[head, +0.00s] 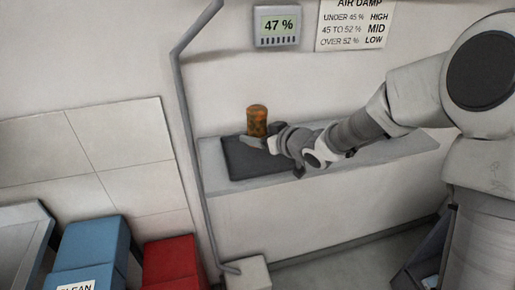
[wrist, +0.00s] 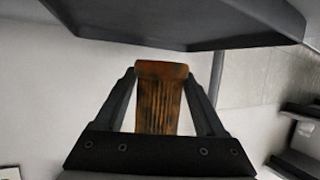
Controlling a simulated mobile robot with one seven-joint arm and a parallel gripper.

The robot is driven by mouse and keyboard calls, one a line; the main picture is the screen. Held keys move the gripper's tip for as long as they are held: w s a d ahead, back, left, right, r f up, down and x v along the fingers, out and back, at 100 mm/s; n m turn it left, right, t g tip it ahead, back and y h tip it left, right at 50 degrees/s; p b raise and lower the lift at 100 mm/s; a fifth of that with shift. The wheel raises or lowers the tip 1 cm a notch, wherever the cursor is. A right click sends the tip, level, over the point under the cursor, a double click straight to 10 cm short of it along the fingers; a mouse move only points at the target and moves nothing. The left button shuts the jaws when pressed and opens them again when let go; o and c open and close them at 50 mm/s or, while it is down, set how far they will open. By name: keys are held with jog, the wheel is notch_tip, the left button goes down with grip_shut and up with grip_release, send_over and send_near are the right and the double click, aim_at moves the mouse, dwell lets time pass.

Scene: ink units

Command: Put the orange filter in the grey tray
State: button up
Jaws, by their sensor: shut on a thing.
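The orange filter (head: 257,120) is a ribbed, brownish-orange cylinder with a wider cap, upright in the head view. My gripper (head: 262,143) is shut on it from the right, at its lower part. In the wrist view the filter (wrist: 158,105) sits between the two dark fingers of my gripper (wrist: 160,98). It shows above the dark slab on the wall ledge; I cannot tell whether it touches the slab. A grey, tray-like thing (head: 22,218) with a raised rim is at the lower left of the head view, partly cut off.
The dark slab (head: 240,165) lies on the pale ledge (head: 360,160). A grey pipe (head: 187,130) stands left of the ledge. Blue bins (head: 92,250) and a red bin (head: 172,262) stand lower left. A wall meter (head: 277,26) reads 47 %, beside an air damp sign (head: 355,24).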

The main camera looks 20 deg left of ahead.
aim_at(258, 154)
jog(key=shift+f, duration=1.9)
jog(key=shift+f+b, duration=0.2)
jog(key=shift+b, duration=0.2)
jog(key=o, duration=1.5)
